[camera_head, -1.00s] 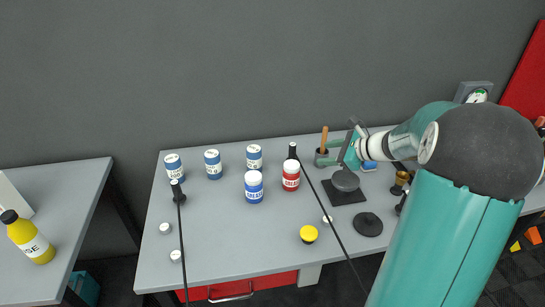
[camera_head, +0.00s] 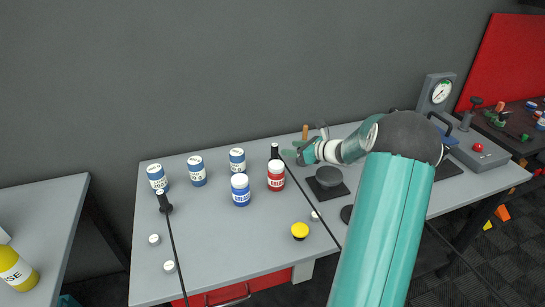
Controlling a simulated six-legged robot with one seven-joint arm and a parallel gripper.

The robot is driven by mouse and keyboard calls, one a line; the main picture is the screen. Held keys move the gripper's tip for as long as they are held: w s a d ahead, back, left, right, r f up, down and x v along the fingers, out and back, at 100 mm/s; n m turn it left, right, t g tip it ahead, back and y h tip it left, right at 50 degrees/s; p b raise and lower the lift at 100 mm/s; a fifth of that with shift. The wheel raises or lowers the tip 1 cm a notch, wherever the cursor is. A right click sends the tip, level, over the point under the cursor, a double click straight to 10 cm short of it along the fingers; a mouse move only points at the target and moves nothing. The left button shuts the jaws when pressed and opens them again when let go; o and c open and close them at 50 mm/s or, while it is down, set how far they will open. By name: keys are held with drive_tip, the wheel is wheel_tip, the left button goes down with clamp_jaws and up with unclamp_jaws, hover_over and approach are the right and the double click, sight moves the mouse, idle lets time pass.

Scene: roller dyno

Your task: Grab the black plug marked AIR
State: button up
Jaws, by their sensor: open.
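Two black plugs with black cords stand or lie on the grey table. One black plug (camera_head: 275,152) is at the back, behind the red can. The other black plug (camera_head: 164,202) is at the left and has a pale top end. No AIR marking is legible on either. My gripper (camera_head: 306,146) is open at the back of the table, just right of the back plug and apart from it. My arm comes in from the right.
The table's front middle is mostly clear.

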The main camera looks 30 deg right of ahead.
sight(277, 146)
drive_tip(key=x, duration=0.7)
drive_tip(key=shift+a+r, duration=0.15)
drive_tip(key=shift+r, duration=0.15)
drive_tip(key=shift+c, duration=0.4)
clamp_jaws()
